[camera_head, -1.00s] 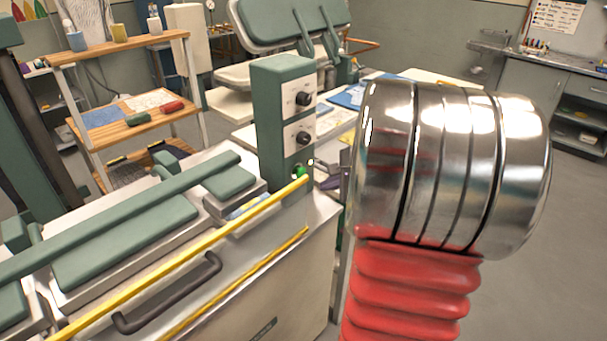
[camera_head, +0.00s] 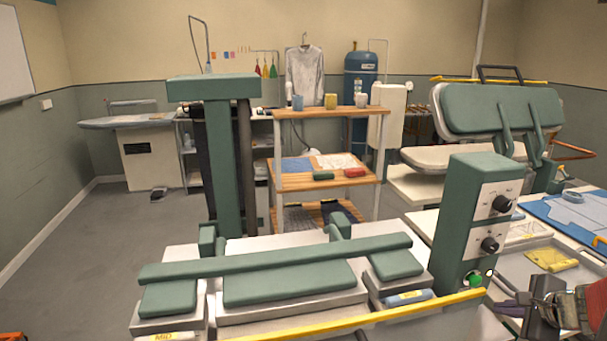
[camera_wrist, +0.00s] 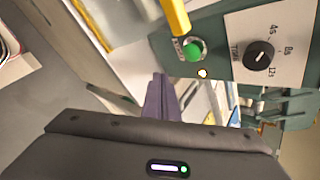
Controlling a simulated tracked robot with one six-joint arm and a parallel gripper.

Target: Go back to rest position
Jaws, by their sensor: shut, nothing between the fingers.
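My gripper (camera_head: 508,309) is at the lower right of the head view, beside the control box of the press. Its purple fingers (camera_wrist: 162,98) show in the middle of the wrist view, closed together with nothing between them. The green control box (camera_head: 468,215) has two black dials and a lit green button (camera_head: 474,280) near its base. In the wrist view the green button (camera_wrist: 193,50) is just above and right of the fingertips, apart from them. A black dial (camera_wrist: 259,55) marked TIME is further right.
A press with green pads (camera_head: 290,282) and a yellow bar (camera_head: 400,312) fills the front. A yellow folded item (camera_head: 552,259) lies on the right table. A wooden shelf (camera_head: 326,112) with mugs stands behind.

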